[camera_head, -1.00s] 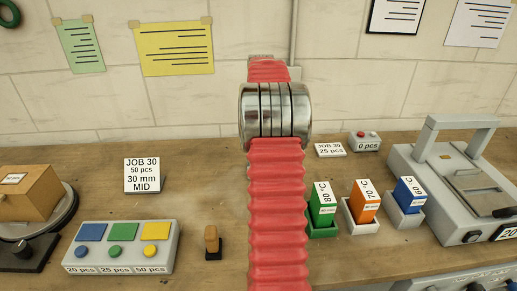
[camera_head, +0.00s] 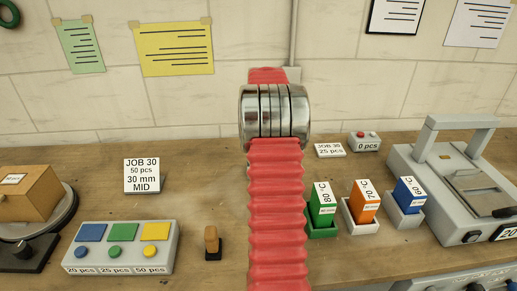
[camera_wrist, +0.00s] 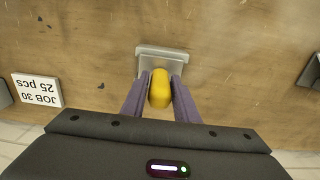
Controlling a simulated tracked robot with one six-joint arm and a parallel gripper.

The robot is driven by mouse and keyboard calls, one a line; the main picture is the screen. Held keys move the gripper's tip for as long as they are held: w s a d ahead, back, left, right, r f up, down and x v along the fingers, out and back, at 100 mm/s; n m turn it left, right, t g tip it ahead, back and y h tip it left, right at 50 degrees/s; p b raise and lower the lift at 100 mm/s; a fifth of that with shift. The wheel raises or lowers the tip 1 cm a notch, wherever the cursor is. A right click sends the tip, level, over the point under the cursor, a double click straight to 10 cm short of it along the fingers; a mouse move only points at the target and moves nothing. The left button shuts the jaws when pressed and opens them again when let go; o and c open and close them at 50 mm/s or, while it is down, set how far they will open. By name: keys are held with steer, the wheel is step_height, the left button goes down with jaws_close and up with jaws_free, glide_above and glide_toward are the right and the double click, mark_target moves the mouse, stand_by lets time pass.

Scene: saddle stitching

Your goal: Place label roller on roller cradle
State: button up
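The label roller, seemingly the yellow rounded piece (camera_wrist: 160,90), sits between the two purple fingers of my gripper (camera_wrist: 162,77) in the wrist view. The fingers appear shut on its sides. The roller cradle, seemingly the grey block (camera_wrist: 162,53), is on the wooden bench just beyond the fingertips. The roller's far end overlaps the cradle's near part in this view. I cannot tell whether the two touch, and the cradle's near part is hidden. In the head view my own arm hides the gripper, roller and cradle.
A "JOB 30 25 pcs" card (camera_wrist: 38,91) lies beside the cradle, also seen in the head view (camera_head: 330,150). Green (camera_head: 322,205), orange (camera_head: 362,205) and blue (camera_head: 408,198) holders stand right of my arm. A button panel (camera_head: 122,247) and small wooden stamp (camera_head: 212,243) stand left.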

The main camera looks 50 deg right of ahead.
steer(key=o, duration=0.3)
steer(key=shift+o, duration=0.2)
steer(key=shift+r, duration=0.1)
step_height(320, 180, up, 12)
stand_by(0.5)
stand_by(0.5)
